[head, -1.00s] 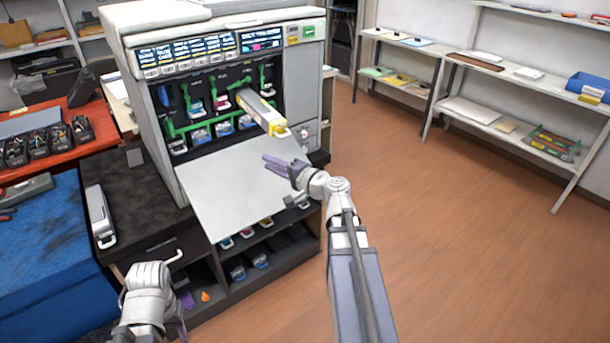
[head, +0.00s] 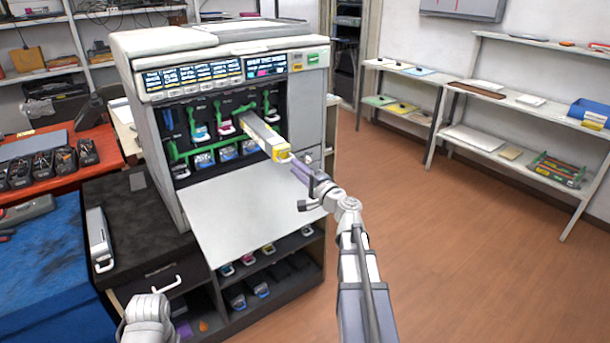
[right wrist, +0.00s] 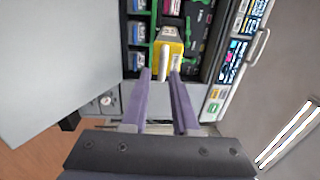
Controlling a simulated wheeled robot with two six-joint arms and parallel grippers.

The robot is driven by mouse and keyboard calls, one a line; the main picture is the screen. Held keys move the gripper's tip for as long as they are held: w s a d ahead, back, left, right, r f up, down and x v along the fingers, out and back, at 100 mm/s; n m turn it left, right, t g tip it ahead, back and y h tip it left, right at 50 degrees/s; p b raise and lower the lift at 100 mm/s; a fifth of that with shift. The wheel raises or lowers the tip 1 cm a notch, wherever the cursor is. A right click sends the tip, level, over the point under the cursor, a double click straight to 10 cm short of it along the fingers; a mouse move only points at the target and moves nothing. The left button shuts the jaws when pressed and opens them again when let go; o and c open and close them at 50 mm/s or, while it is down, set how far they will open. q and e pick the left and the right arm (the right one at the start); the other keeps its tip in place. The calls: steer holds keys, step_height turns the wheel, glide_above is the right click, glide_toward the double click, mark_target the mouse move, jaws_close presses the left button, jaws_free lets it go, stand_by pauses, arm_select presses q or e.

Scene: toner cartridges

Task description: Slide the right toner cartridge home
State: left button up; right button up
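The right toner cartridge (head: 262,134) is a long grey-white box with a yellow end and white handle. It sticks far out of its slot in the printer (head: 235,75), above the lowered front door. In the right wrist view its yellow end (right wrist: 169,45) faces me, with the handle between or just beyond my fingertips. My right gripper (head: 298,167) is open at that end; the fingers (right wrist: 160,72) are apart, and I cannot tell whether they touch the handle. Of my left gripper, only a white part (head: 148,318) shows at the bottom edge; its fingers are hidden or out of frame.
The printer's lowered door (head: 250,195) lies below the cartridge. Another long grey cartridge (head: 99,238) lies on the black cabinet at left. Green levers and other cartridges fill the printer bay. Shelves (head: 500,100) stand at right, with open floor (head: 470,250) before them.

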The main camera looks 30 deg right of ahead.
steer(key=shift+w+a+r, duration=0.1)
steer(key=shift+w+r, duration=0.1)
steer(key=shift+w, duration=0.9)
steer(key=shift+w+a+r, duration=0.1)
steer(key=shift+w+r, duration=0.05)
steer(key=shift+w, duration=0.95)
steer(key=shift+c, duration=0.2)
jaws_close()
